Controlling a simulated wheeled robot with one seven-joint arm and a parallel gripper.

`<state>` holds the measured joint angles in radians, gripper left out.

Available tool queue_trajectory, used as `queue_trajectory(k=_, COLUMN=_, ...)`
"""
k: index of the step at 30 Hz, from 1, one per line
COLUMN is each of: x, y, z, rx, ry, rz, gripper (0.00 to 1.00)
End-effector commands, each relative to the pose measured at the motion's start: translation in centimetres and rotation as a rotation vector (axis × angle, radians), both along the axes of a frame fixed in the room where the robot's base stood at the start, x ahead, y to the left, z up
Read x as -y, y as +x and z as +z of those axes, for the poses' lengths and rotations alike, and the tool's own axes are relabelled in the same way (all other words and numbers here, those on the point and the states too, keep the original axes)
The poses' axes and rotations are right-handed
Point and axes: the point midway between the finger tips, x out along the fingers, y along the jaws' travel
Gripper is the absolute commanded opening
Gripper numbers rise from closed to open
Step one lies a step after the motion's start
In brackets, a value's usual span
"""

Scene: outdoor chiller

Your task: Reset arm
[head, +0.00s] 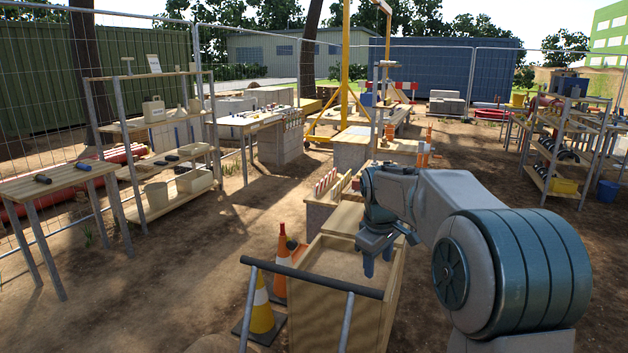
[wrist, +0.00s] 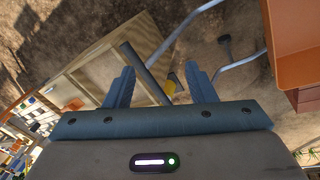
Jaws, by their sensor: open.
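My gripper (head: 377,256) hangs at the end of my bent arm, above the right part of a wooden cart (head: 315,318) with a dark push handle. In the wrist view my gripper (wrist: 161,85) shows two blue fingers spread well apart, with nothing between them close by. The cart's pale top (wrist: 97,72) and its dark handle bar (wrist: 147,75) show beyond the fingers in the wrist view. The gripper appears apart from the cart, though the exact gap cannot be told.
Traffic cones (head: 262,312) stand left of the cart. A shelf rack (head: 160,160) and a small wooden table (head: 62,182) stand at the left. Another rack (head: 560,150) stands at the right. An orange object (wrist: 295,45) is at the wrist view's right edge. Bare ground is free between.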

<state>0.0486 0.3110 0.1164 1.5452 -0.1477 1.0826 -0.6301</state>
Motion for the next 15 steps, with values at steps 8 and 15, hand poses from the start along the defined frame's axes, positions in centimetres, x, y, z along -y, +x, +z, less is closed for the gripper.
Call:
queue_trajectory(k=8, x=0.1, y=-8.7, z=1.5, rx=0.028, ry=0.052, rz=-0.198, gripper=0.50)
queue_trajectory(k=15, x=0.3, y=-16.3, z=1.0, rx=0.045, ry=0.109, rz=-0.375, gripper=0.50)
